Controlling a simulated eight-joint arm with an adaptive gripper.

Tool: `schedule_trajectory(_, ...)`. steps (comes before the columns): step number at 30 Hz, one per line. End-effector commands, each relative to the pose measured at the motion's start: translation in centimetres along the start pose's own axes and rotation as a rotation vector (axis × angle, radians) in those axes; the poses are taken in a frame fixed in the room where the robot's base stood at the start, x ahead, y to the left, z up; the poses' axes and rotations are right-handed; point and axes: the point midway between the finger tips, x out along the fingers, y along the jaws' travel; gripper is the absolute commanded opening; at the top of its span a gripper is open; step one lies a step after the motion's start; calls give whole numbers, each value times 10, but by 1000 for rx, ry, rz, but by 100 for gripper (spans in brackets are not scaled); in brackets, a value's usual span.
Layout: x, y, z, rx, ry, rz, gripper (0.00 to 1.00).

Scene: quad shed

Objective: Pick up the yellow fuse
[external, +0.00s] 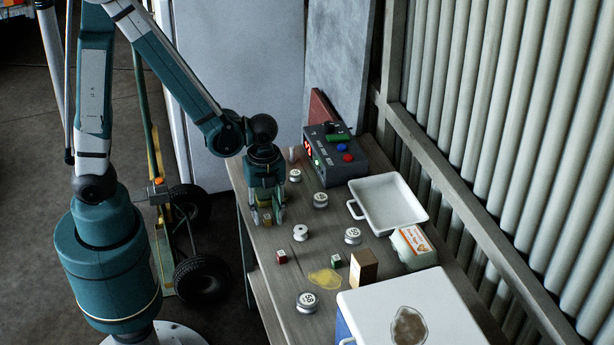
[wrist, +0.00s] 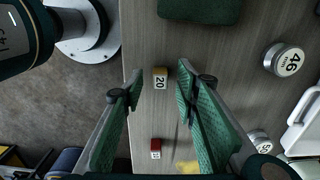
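The yellow fuse (wrist: 160,79), a small block with a white face marked 20, stands on the wooden bench close to its edge. In the wrist view it lies between the tips of my gripper (wrist: 160,72), with a gap on each side. My gripper is open, its green finger pads apart and nothing held. In the external view my gripper (external: 266,213) points down over the near left part of the bench, and the yellow fuse (external: 267,219) shows small between its fingers, partly hidden. I cannot tell how far the fingertips are above the bench top.
A red fuse (external: 282,257) and a green fuse (external: 337,260) stand nearer the camera, by a yellow stain (external: 325,279). Several round weights, such as one (external: 353,236), are scattered on the bench. A white tray (external: 420,213), control box (external: 350,164) and cool box (external: 365,300) stand to the right.

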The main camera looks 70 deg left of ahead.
Motion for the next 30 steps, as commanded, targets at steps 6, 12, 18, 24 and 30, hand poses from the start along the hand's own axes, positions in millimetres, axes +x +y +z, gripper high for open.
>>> schedule_trajectory(6, 12, 0, 0, 0, 0, 0, 30)
schedule_trajectory(12, 12, 0, 0, 0, 0, 0, 30)
schedule_trajectory(18, 12, 0, 0, 0, 0, 0, 30)
schedule_trajectory(24, 12, 0, 0, 0, 0, 0, 28)
schedule_trajectory(30, 12, 0, 0, 0, 0, 0, 7)
